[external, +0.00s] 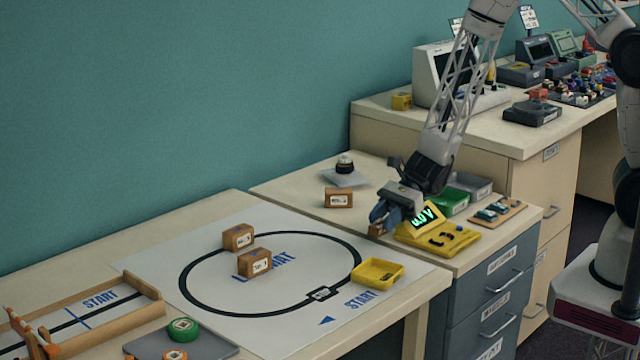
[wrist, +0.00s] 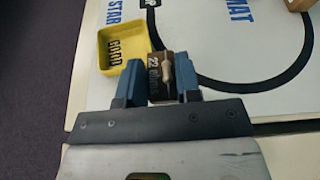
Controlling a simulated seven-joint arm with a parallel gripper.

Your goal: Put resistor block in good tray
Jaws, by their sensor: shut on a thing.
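My gripper (external: 379,218) is shut on the resistor block (external: 376,230), a small brown block with a resistor and printed lettering on its face. In the wrist view the block (wrist: 153,70) sits between the two blue fingers (wrist: 160,84). The good tray (wrist: 122,46) is a shallow yellow tray marked GOOD, just beyond and left of the block in that view. In the external view the yellow tray (external: 377,273) lies empty on the white mat, below my gripper. I cannot tell whether the block touches the cabinet top.
A yellow meter (external: 440,238) with a lit display stands right beside my gripper. Behind it are a green tray (external: 450,202) and a grey tray (external: 472,186). Other brown blocks (external: 338,198) (external: 238,237) (external: 254,263) stand nearby, two on the track mat (external: 215,255).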

